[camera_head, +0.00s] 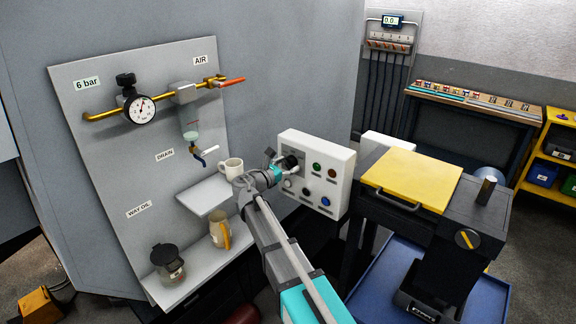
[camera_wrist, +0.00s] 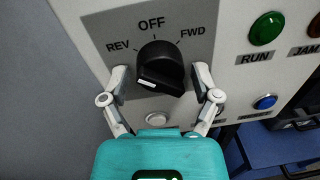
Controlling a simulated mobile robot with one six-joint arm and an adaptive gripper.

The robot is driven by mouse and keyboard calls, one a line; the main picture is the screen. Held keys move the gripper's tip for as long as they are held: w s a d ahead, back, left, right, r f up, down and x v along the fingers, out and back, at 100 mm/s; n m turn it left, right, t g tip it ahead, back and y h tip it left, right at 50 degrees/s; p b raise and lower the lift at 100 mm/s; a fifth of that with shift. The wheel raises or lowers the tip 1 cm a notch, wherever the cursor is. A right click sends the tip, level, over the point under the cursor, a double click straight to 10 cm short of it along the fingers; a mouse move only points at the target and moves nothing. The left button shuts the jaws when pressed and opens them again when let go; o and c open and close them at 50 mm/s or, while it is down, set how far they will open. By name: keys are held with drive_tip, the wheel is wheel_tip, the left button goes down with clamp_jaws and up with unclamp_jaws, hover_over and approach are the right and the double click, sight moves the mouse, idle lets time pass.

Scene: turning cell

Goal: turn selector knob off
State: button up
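The black selector knob (camera_wrist: 160,62) sits on a grey plate marked REV, OFF and FWD in the wrist view. A white mark shows low on the left end of its grip; I cannot tell for certain which label it points to. My gripper (camera_wrist: 160,74) is open, one finger on each side of the knob, with a narrow gap on both sides. In the head view my gripper (camera_head: 278,164) is at the upper left of the white control box (camera_head: 340,163), and the knob (camera_head: 291,161) is partly hidden behind it.
A green RUN button (camera_wrist: 266,28) and a blue button (camera_wrist: 265,102) are right of the knob; a pale button (camera_wrist: 156,118) is below it. A yellow-topped machine (camera_head: 412,178) stands at right.

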drive_tip(key=c, duration=0.8)
drive_tip(key=shift+m, duration=0.4)
drive_tip(key=m, duration=0.4)
drive_tip(key=shift+r+y+p, duration=0.15)
drive_tip(key=shift+y+p, duration=0.15)
drive_tip(key=shift+p, duration=0.05)
drive_tip(key=m, duration=0.4)
drive_tip(key=shift+w+a+m, duration=0.1)
drive_tip(key=shift+m, duration=0.3)
drive_tip(key=o, duration=1.2)
